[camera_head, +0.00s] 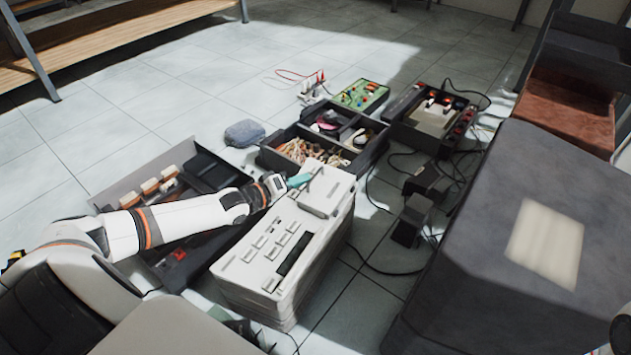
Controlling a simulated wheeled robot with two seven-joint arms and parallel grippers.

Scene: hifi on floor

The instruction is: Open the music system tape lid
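The music system (285,255) is a pale grey box on the tiled floor in the middle of the view, with rows of buttons and a dark slot on its top. Its tape lid (327,192) is the raised pale panel at the far right end of the top; whether it is shut or slightly lifted is unclear. My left gripper (302,180) has teal fingertips and is at the lid's far left edge, seeming to touch or nearly touch it. The gap between its fingers is too small to see. My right gripper is not in view.
A dark open tray of parts (325,140) lies just behind the music system. A black case (437,115) and loose black cables stand behind right. A large dark grey box (470,290) stands close on the right. Open floor (120,130) lies at the back left.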

